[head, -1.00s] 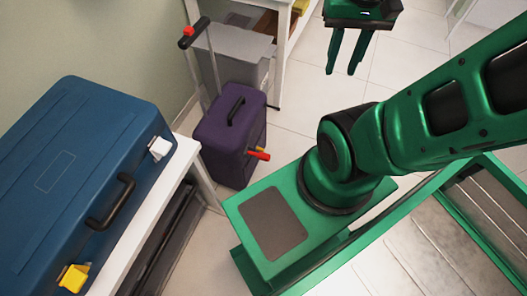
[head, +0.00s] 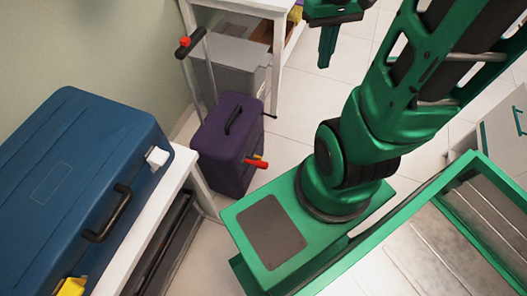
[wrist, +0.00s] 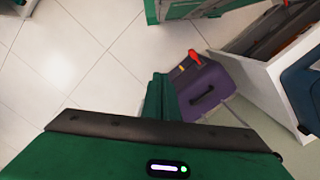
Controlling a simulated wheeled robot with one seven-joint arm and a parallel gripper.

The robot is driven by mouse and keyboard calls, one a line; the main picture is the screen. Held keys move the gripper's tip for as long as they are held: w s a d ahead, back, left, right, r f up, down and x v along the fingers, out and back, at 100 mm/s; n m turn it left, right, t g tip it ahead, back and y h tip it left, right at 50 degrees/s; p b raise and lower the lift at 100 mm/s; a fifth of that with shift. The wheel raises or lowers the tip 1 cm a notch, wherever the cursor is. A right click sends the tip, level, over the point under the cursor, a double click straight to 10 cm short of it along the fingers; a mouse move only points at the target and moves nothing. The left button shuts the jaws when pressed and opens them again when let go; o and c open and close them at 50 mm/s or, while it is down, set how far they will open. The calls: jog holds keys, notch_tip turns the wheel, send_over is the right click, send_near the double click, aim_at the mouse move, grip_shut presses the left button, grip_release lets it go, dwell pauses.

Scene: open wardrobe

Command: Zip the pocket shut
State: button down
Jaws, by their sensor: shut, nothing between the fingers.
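The purple suitcase (head: 222,150) stands upright on the floor, with a black handle on top and a raised pull bar. A red tab (head: 256,163) with a yellow piece beside it sticks out of its right side; it may be the zip pull. The pocket opening itself cannot be made out. The wrist view shows the suitcase (wrist: 208,98) and the red tab (wrist: 195,58) beyond my fingers. My gripper (head: 327,62) is shut and empty, in the air beyond and to the right of the suitcase. It also shows in the wrist view (wrist: 158,78).
A blue case (head: 70,180) with a black handle lies on a white bench (head: 150,225) at the left. A white table (head: 268,10) with a grey box (head: 235,68) under it stands behind the suitcase. Tiled floor is free between suitcase and gripper.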

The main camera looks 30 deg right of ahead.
aim_at(258, 158)
jog(key=w+d+f+n+y, duration=0.1)
jog(key=w+d+f+n, duration=0.2)
jog(key=w+f, duration=0.6)
jog(key=w+d+f+n+y, duration=0.25)
jog(key=w+f+n, duration=0.2)
jog(key=f, duration=0.85)
notch_tip(258, 158, down, 15)
jog(key=w+n+y, duration=0.2)
jog(key=s+a+f+n+y, duration=0.1)
jog(key=a+f, duration=0.6)
jog(key=f, duration=0.3)
jog(key=s+a+f+n+t, duration=0.1)
jog(key=a+f, duration=0.6)
jog(key=f, duration=0.4)
jog(key=shift+a+f+y, duration=0.15)
jog(key=shift+f+y, duration=0.1)
jog(key=shift+y, duration=0.1)
jog(key=shift+s, duration=0.1)
